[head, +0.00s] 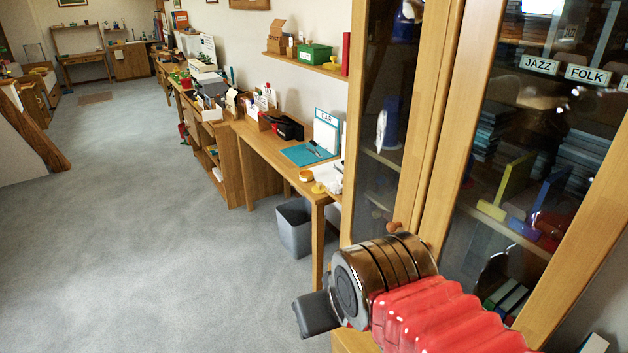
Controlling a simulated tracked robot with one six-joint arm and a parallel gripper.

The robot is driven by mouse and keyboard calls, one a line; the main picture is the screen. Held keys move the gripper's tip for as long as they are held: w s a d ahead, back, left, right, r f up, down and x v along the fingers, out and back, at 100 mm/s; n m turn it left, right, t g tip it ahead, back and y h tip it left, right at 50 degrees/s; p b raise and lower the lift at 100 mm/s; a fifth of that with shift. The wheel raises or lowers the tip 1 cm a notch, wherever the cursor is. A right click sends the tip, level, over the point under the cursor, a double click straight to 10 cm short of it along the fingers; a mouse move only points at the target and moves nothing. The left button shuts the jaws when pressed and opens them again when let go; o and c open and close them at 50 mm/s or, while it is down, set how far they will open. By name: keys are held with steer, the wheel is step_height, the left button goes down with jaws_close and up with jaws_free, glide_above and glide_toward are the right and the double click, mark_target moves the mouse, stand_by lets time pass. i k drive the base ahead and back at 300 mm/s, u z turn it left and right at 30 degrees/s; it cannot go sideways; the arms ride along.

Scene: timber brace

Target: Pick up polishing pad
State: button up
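My gripper (312,316) shows only in part as a dark grey block at the end of my arm, low in the head view. It is over the floor, in front of the glass-door cabinet and nearer than the desk. Its fingers cannot be told apart, so its opening and anything in it are hidden. I cannot identify a polishing pad for sure in this view. Small yellow round items (305,176) lie at the near end of the desk, too small to name.
A wooden cabinet (438,130) with glass doors stands close on the right. A long desk (262,150) runs along the wall, holding a teal folder (300,155) and black items. A grey bin (293,232) stands under it. The grey carpet (140,230) on the left is clear.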

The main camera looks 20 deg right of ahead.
mark_target(336, 186)
steer(key=u, duration=0.5)
steer(key=i, duration=2.2)
steer(key=z, duration=0.25)
steer(key=i, duration=0.7)
steer(key=z, duration=0.9)
steer(key=i, duration=0.85)
steer(key=z, duration=0.45)
